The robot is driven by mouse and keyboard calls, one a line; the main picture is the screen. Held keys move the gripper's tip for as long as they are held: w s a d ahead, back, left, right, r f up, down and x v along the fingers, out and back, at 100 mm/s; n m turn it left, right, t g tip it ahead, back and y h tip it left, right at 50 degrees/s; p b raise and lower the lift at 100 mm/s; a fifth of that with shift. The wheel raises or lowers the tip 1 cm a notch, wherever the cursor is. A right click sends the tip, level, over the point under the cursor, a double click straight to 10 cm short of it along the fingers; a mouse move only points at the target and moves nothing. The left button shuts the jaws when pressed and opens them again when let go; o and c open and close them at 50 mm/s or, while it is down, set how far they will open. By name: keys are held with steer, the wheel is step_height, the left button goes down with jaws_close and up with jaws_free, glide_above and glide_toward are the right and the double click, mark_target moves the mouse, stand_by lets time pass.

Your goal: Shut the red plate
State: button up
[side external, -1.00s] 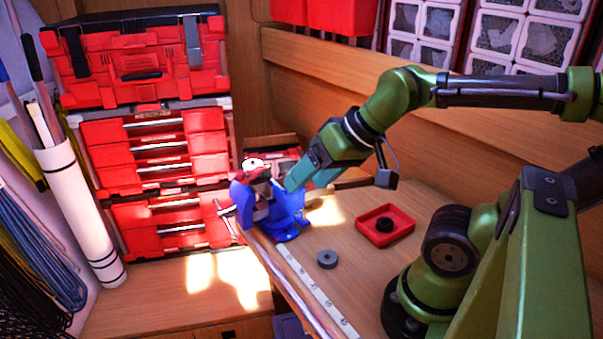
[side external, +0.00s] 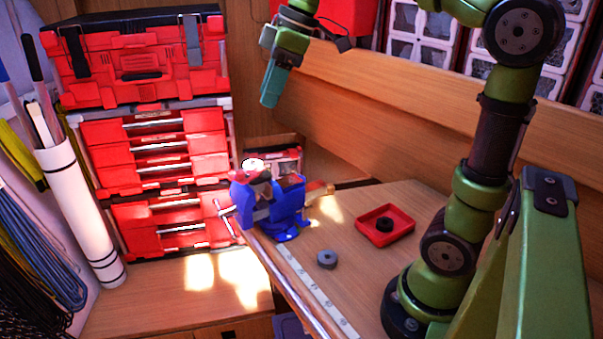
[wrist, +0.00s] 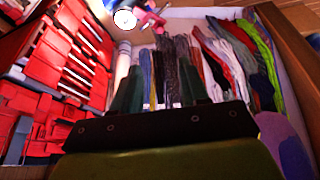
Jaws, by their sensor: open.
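A blue device like a bench vise (side external: 284,192) stands at the left end of the wooden bench. A red part with a round white disc on top (side external: 252,166) sits at its upper left; I take it for the red plate, but cannot tell whether it is shut. The white disc also shows at the top of the wrist view (wrist: 125,19), with red and blue beside it. My gripper (side external: 269,102), with teal fingers, hangs above the vise, clear of it. It is open and looks empty; its dark fingers (wrist: 158,82) stand apart in the wrist view.
A red tray (side external: 400,223) with a black ring and a loose grey ring (side external: 327,259) lie on the bench. Red tool boxes (side external: 150,150) are stacked at left, near a white tube (side external: 78,210) and hanging coiled lines (side external: 40,250). A wooden wall runs behind the bench.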

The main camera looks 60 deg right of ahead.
mark_target(240, 172)
steer(key=x, duration=1.6)
steer(key=shift+w+a+f, duration=0.1)
steer(key=shift+w+f, duration=0.05)
steer(key=shift+f, duration=0.1)
jaws_close()
